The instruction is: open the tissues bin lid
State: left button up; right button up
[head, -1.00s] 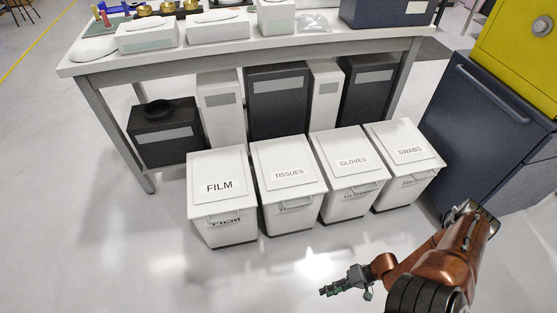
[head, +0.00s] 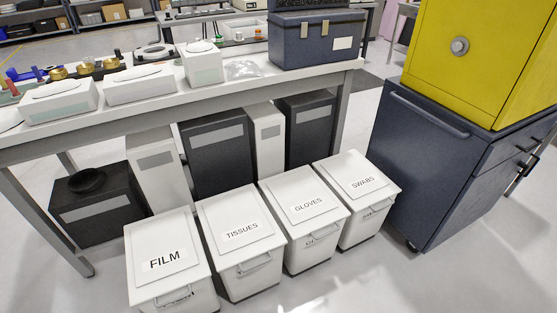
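The tissues bin (head: 251,277) is a white box on the floor, second from the left in a row of white bins. Its lid (head: 237,226), labelled TISSUES, lies flat and shut on top. A handle (head: 254,265) sticks out at the front just below the lid. Neither of my grippers shows in the head view now.
The film bin (head: 166,257) stands to its left, the gloves bin (head: 305,212) and swabs bin (head: 357,187) to its right, all with lids shut. A white table (head: 130,116) with boxes stands behind. A dark blue cabinet (head: 430,165) bearing a yellow cabinet (head: 478,55) stands right.

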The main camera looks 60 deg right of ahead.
aim_at(238, 227)
jog(key=z, duration=1.75)
jog(key=i, duration=0.9)
jog(key=u, duration=1.7)
